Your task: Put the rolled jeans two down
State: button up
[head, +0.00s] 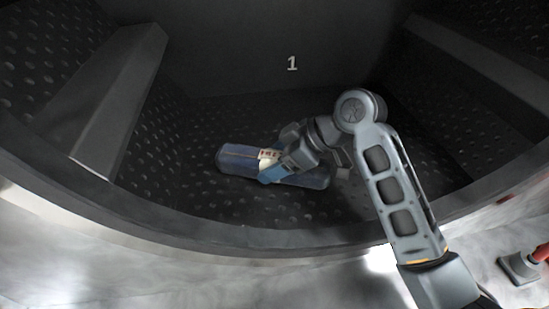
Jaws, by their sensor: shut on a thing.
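The rolled jeans (240,158) are a dark blue roll with a pale band with red marks near the middle. They lie lengthwise across the picture inside the dark washer drum (215,115), low down near its perforated floor. My gripper (272,172) reaches in from the right and is shut on the roll near its middle. I cannot tell whether the roll touches the drum floor.
A raised grey fin (125,95) stands on the drum's left side, and a dark ledge (480,62) runs along the right. The curved drum rim (250,238) lies in front, below my arm. A white number 1 (292,63) marks the back wall. A red-handled object (522,266) is outside at the lower right.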

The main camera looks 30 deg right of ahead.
jog(key=o, duration=1.3)
jog(key=shift+f, duration=0.1)
jog(key=shift+r, duration=0.25)
jog(key=b+v, duration=0.1)
jog(key=v, duration=1.1)
jog(key=shift+b, duration=0.35)
